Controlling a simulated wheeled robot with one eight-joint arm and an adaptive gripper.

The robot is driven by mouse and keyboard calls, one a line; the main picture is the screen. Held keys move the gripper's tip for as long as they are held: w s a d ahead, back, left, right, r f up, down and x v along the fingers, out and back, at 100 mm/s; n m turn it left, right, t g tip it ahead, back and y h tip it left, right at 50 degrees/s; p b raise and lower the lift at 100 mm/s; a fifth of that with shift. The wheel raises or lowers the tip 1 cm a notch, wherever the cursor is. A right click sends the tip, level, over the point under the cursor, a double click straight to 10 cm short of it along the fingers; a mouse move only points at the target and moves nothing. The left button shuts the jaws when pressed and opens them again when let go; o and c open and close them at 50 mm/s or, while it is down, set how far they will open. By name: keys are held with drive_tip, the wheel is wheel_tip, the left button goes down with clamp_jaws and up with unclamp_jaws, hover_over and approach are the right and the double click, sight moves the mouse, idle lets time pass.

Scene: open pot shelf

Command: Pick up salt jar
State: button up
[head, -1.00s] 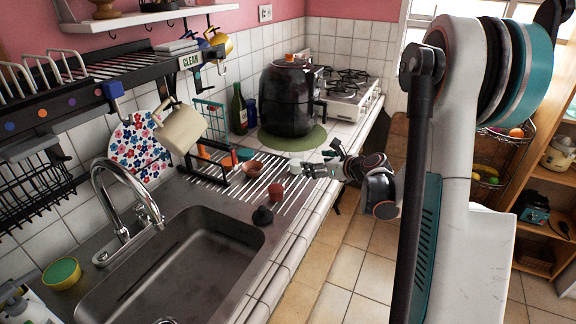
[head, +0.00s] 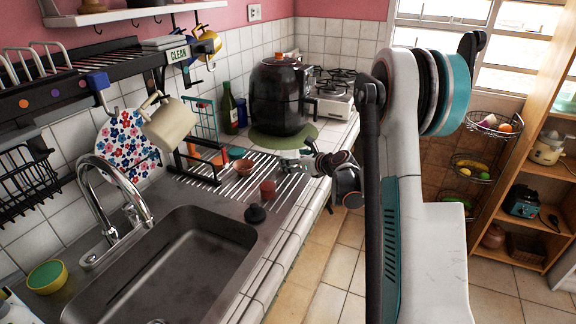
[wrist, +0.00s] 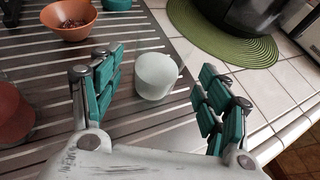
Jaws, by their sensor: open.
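A small pale, whitish jar (wrist: 154,76) stands upright on the ribbed drainboard in the wrist view. It is the likely salt jar, though no label is readable. My gripper (wrist: 162,68) is open, with one teal-padded finger on each side of the jar and visible gaps to it. The jar is slightly beyond the fingertips' middle, nearer the left finger. In the head view my gripper (head: 298,163) is low over the right edge of the drainboard, and the jar is mostly hidden there.
An orange bowl (wrist: 69,19) and a reddish cup (wrist: 14,112) stand left of my gripper. A green round mat (wrist: 230,40) under the black air fryer (head: 279,97) is close on the right. The counter's tiled edge (head: 288,228) drops to the floor.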

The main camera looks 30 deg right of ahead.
drive_tip(key=b+x, duration=0.1)
drive_tip(key=x, duration=0.3)
drive_tip(key=shift+a+f, duration=0.15)
drive_tip(key=shift+f, duration=0.1)
drive_tip(key=shift+s+r, duration=0.1)
drive_tip(key=shift+c, duration=0.4)
drive_tip(key=c, duration=1.2)
